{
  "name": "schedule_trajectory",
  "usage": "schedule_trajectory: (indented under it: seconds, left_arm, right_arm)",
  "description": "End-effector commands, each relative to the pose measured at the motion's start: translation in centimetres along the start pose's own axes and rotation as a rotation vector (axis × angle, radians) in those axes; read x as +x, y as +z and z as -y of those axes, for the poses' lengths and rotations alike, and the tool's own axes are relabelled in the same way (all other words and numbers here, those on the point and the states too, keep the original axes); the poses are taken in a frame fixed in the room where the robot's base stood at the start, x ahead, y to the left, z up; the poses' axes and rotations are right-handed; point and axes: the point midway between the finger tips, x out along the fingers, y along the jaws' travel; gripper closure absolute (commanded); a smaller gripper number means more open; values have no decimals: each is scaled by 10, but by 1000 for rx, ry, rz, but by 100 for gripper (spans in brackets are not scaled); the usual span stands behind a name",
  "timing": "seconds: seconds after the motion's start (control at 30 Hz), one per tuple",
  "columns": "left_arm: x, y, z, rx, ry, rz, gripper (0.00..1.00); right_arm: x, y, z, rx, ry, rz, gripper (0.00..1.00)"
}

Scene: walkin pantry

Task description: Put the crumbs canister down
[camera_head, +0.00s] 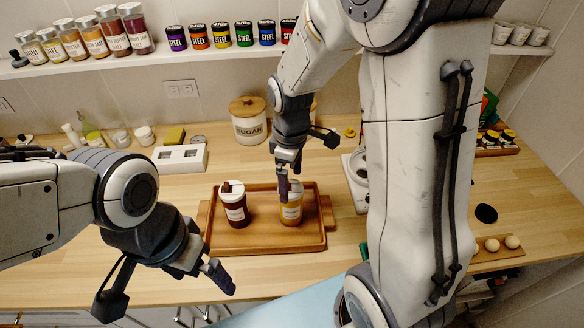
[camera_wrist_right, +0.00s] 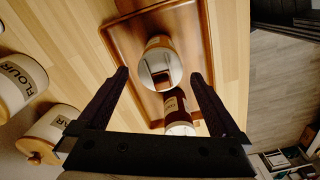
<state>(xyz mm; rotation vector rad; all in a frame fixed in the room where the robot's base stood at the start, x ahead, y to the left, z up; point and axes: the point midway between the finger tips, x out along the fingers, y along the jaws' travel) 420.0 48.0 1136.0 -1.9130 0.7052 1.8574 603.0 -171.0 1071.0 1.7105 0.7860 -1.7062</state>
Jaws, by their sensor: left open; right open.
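The likely crumbs canister, a tan jar with a pale lid (camera_head: 291,211), stands upright in the right half of a wooden tray (camera_head: 262,247). Its label is too small to read. My right gripper (camera_head: 289,188) is directly above it and partly hides its lid. In the right wrist view my right gripper (camera_wrist_right: 161,75) is open, with the canister's shiny lid (camera_wrist_right: 157,68) between and beyond the fingertips; contact cannot be told. My left gripper (camera_head: 222,277) is open and empty, low in front of the tray's left side.
A dark red jar with a white lid (camera_head: 234,206) stands in the tray's left half, near the canister. A sugar canister (camera_head: 248,124) stands behind the tray. A white holder (camera_head: 180,158) is at the back left. Bare counter lies left of the tray.

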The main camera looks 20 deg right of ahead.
Motion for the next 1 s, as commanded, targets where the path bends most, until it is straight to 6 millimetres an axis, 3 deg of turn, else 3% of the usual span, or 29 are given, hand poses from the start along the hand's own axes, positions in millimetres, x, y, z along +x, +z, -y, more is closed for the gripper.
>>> schedule_trajectory:
  seconds: [0.1, 0.3, 1.0]
  left_arm:
    - [1, 0, 0, 0, 0, 0, 0]
    - [2, 0, 0, 0, 0, 0, 0]
    - [0, -1, 0, -3, 3, -5, 0]
  right_arm:
    - [-22, 0, -1, 0, 3, -3, 0]
    - [-39, 0, 0, 0, 0, 0, 0]
    - [-44, -2, 2, 9, 5, -10, 0]
